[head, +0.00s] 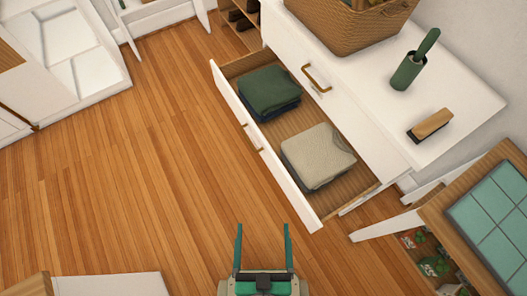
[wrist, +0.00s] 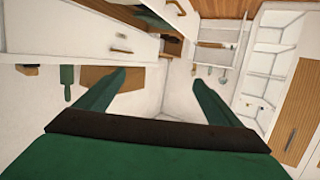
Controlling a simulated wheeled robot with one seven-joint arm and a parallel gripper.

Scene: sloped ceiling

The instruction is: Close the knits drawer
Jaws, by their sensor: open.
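The knits drawer (head: 283,182) stands pulled well out of the white dresser (head: 345,108) in the head view. Its white front has a slim brass handle (head: 251,137). Folded dark green and navy knits (head: 270,90) lie in its far part, and folded pale knits (head: 318,156) lie in its near part. My gripper (head: 263,228) is open and empty at the bottom of the head view, apart from the drawer, below its near front corner in the picture. In the wrist view its two green fingers (wrist: 158,77) are spread with nothing between them.
A tile-topped wooden stand (head: 440,225) is at the right. Wooden floor (head: 140,170) left of the drawer is clear.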

